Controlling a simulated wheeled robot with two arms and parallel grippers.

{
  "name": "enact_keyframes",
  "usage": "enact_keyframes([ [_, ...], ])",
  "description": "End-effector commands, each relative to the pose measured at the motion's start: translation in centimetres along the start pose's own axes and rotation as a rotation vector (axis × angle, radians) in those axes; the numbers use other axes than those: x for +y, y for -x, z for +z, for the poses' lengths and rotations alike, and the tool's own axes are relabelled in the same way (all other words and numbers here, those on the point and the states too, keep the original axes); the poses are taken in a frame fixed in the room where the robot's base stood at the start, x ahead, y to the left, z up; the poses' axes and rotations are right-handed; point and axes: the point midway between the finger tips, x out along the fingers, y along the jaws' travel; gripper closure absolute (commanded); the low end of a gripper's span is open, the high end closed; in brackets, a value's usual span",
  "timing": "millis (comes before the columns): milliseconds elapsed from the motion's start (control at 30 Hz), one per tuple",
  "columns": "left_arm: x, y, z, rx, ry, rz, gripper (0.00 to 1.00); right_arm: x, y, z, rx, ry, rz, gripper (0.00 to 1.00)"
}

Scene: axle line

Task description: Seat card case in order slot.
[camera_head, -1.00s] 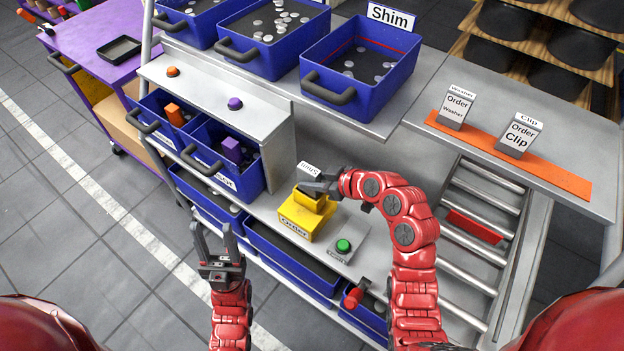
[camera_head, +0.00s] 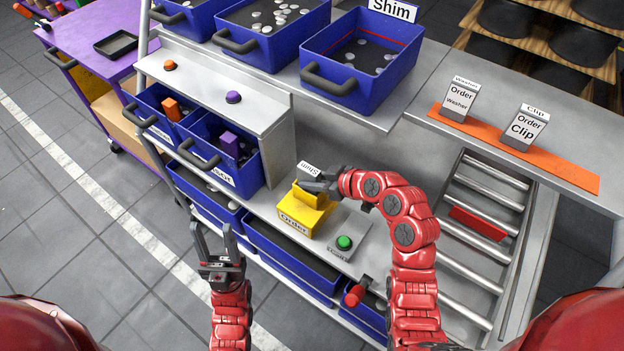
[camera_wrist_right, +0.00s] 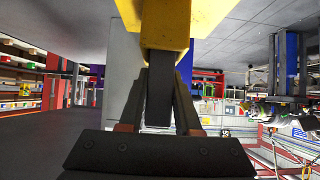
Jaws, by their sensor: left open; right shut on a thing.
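The card case (camera_head: 312,171) is a small grey block with a white "Shim" label on top. It stands at the yellow order holder (camera_head: 297,224), marked "Order", on the grey bench. My right gripper (camera_head: 322,184) is shut on the case. In the right wrist view, a dark slab (camera_wrist_right: 158,97) sits between the fingers and meets a yellow surface (camera_wrist_right: 165,25). The fingers hide the case's lower part, so I cannot tell how deep it sits in the slot. My left gripper (camera_head: 220,258) is open and empty, in front of the bench.
A green button (camera_head: 344,242) is just right of the holder. Blue bins (camera_head: 223,153) stand to its left, and a blue shim bin (camera_head: 357,62) is behind. Two grey order cases, washer (camera_head: 459,101) and clip (camera_head: 524,129), stand on an orange strip. Rollers (camera_head: 470,262) lie right.

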Motion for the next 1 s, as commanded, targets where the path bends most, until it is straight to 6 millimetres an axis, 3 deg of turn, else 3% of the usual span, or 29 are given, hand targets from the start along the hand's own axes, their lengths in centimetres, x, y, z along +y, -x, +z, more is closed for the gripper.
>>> enact_keyframes([
  [333,0.05,1.00,0.17,0.000,0.000,0.000,0.50,0.01,-0.55,0.79,0.000,0.000,0.000,1.00],
  [367,0.04,0.90,0.16,0.000,0.000,0.000,0.50,0.00,-0.49,0.70,0.000,0.000,0.000,0.65],
  [533,0.04,0.85,0.15,0.000,0.000,0.000,0.50,-0.03,-0.48,0.72,-0.001,0.000,-0.001,0.34],
  [1000,0.04,0.91,0.16,0.000,0.000,0.000,0.50,-0.16,-0.49,0.87,-0.004,-0.002,-0.005,0.33],
])
